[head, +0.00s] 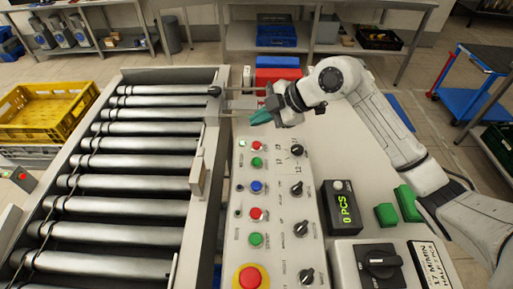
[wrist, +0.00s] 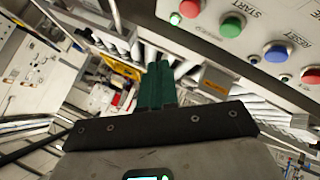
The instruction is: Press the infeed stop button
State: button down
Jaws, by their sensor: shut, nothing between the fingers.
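The control panel (head: 278,190) carries a column of buttons. A red button (head: 257,146) is at its far end, with a green one (head: 256,162) below it. A blue button (head: 256,187), a second red button (head: 256,213) and a second green one (head: 256,239) follow. The labels are too small to tell which red button is the infeed stop. My gripper (head: 262,116) is shut and empty, just beyond the panel's far end. In the wrist view its green fingers (wrist: 159,68) are together, apart from the far red button (wrist: 190,8), which lies up and right.
The roller conveyor (head: 135,162) runs along the panel's left. A red emergency button (head: 250,277) and several black knobs (head: 296,189) share the panel. A counter display (head: 343,207) reads 0 PCS. A yellow crate (head: 45,130) is at far left.

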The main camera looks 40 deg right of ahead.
aim_at(253, 145)
jog(key=shift+f+b, duration=1.7)
jog(key=shift+f, duration=1.05)
jog(key=shift+f, duration=0.35)
jog(key=shift+f+b, duration=0.15)
jog(key=shift+b, duration=0.15)
jog(key=shift+s+a+f+b, duration=0.1)
jog(key=shift+a+f+b, duration=0.1)
jog(key=shift+f+b, duration=0.55)
dwell(0.6)
jog(key=shift+d+r+p, duration=0.3)
jog(key=shift+r+p, duration=0.2)
jog(key=shift+p, duration=0.3)
jog(key=shift+r, duration=0.15)
